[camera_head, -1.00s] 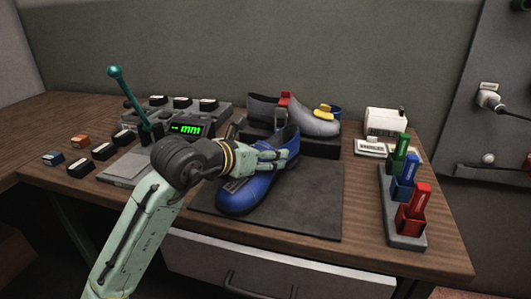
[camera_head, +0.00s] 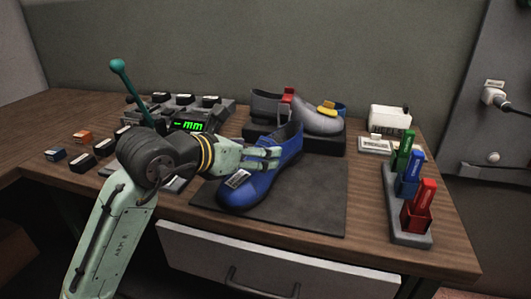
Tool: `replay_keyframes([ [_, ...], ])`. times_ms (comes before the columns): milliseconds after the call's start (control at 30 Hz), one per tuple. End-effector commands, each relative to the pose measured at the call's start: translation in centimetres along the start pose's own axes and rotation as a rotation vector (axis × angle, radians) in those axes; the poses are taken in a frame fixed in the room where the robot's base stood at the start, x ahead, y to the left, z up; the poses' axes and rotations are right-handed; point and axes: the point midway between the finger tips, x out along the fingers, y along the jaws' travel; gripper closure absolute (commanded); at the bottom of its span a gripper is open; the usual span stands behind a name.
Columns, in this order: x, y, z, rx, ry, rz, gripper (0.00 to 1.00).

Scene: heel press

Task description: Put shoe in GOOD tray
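The blue shoe (camera_head: 255,188) rests on the dark mat (camera_head: 322,212) on the workbench, its toe toward the front left. It has a pale label (camera_head: 238,179) on its upper. My gripper (camera_head: 274,158) reaches in from the left, its fingers over the shoe's upper near the opening. The fingers overlap the shoe in the picture, so I cannot tell whether they grip it or only lie in front of it. I see no tray that I can read as GOOD.
A grey shoe (camera_head: 318,122) with red and yellow pieces stands on a dark block at the back. A gauge with a green display (camera_head: 188,125) and a teal-knobbed lever (camera_head: 130,88) stand left. A rack (camera_head: 410,236) holds green, blue and red pieces at right. The mat's right side is clear.

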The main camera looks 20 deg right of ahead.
Motion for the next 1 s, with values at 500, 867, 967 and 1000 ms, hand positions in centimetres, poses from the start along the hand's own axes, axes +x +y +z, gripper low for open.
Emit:
replay_keyframes([
  [500, -6.5, -0.1, 0.0, 0.001, 0.001, 0.000, 0.27],
  [867, -8.6, 2.1, 3.3, -0.175, -0.175, 0.090, 0.27],
  [967, -12.7, 4.8, 7.0, -0.398, -0.429, 0.164, 0.27],
  [1000, -15.1, 6.0, 8.5, -0.498, -0.556, 0.183, 0.27],
])
